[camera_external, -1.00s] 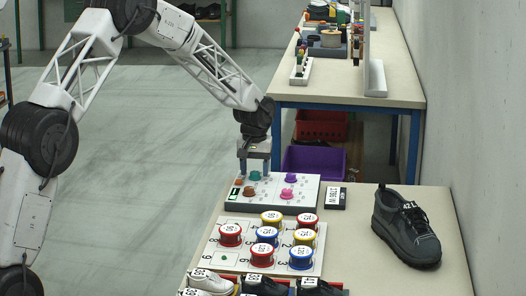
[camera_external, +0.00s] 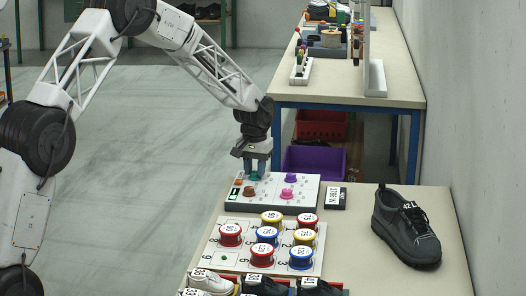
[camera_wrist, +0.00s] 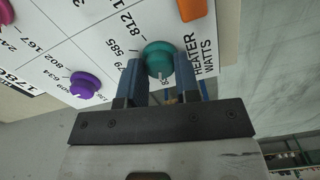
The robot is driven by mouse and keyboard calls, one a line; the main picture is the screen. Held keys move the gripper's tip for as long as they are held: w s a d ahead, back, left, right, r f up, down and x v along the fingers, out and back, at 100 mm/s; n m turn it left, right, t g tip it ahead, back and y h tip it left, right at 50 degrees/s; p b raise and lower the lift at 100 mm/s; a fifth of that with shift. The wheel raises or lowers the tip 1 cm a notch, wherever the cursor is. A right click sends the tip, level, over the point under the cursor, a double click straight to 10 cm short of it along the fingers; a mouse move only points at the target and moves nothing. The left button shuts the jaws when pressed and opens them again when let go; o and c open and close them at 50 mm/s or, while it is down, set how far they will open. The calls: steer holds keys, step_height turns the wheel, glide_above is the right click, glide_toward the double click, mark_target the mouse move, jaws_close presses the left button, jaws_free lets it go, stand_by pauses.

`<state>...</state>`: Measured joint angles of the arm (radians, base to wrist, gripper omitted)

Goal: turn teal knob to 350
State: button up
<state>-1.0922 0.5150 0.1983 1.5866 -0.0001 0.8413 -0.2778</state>
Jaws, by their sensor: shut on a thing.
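The teal knob (camera_wrist: 158,57) is on a white panel marked HEATER WATTS, with printed numbers around it. In the wrist view it sits between the two blue fingers of my gripper (camera_wrist: 160,68), which are shut on its sides. A small white mark shows on the knob's near side; the scale figure beside it is partly hidden. In the external view my gripper (camera_external: 257,172) points down over the back left of the panel, and only a sliver of the teal knob (camera_external: 255,177) shows between the fingers.
In front stands a board (camera_external: 212,257) of round tins. A dark shoe (camera_external: 407,230) is at the right.

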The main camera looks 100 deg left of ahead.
mark_target(255, 172)
steer(key=m, duration=0.5)
steer(key=shift+m, duration=0.3)
stand_by(0.4)
steer(key=o, duration=0.9)
steer(key=shift+o, duration=0.2)
steer(key=shift+r, duration=0.1)
steer(key=shift+r, duration=3.8)
